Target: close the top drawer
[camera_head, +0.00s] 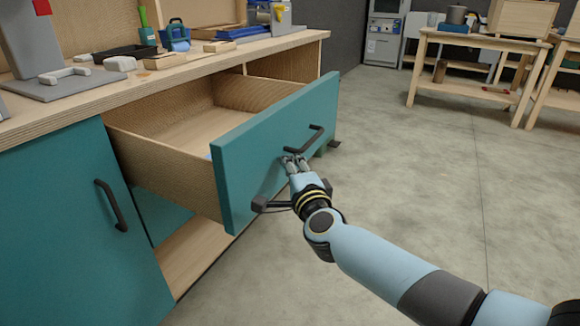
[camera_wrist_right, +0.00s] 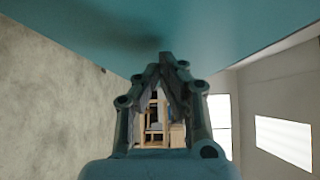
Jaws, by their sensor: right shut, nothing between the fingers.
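The top drawer (camera_head: 275,150) has a teal front with a black bar handle (camera_head: 304,140) and stands pulled well out from the workbench. Its wooden inside shows, mostly bare. My left gripper is not in view.
The wooden benchtop (camera_head: 200,70) carries tools, a black tray (camera_head: 125,52) and small blocks. A teal cabinet door (camera_head: 80,235) with a black handle is at the left. Open concrete floor lies to the right, with wooden tables (camera_head: 475,75) farther back.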

